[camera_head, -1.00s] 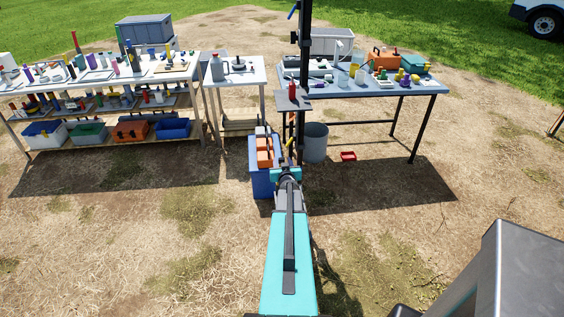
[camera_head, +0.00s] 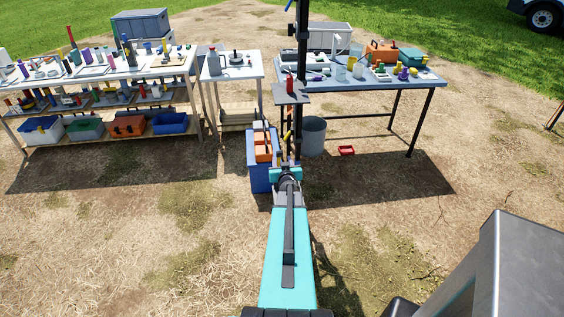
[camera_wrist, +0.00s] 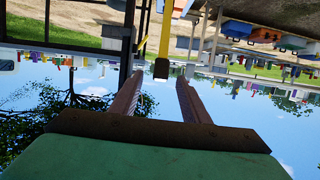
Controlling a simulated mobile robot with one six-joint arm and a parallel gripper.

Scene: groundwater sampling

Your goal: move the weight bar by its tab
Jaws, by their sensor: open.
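My gripper (camera_wrist: 156,88) is open in the wrist view, with its two brownish fingers apart. A yellow bar (camera_wrist: 166,32) with a black end (camera_wrist: 161,69) shows beyond them, its end in line with the gap. Nothing shows between the fingers as held. I cannot tell whether this is the weight bar, and no tab is clear. In the head view my teal arm reaches toward a black upright post (camera_head: 303,60). A small yellow piece (camera_head: 287,135) shows beside the post, just past my wrist. My fingertips are too small to make out there.
A blue bin (camera_head: 261,178) with orange items stands left of the post. A blue-grey table (camera_head: 420,78), a small white table (camera_head: 248,72) and a loaded shelf bench (camera_head: 190,85) stand behind.

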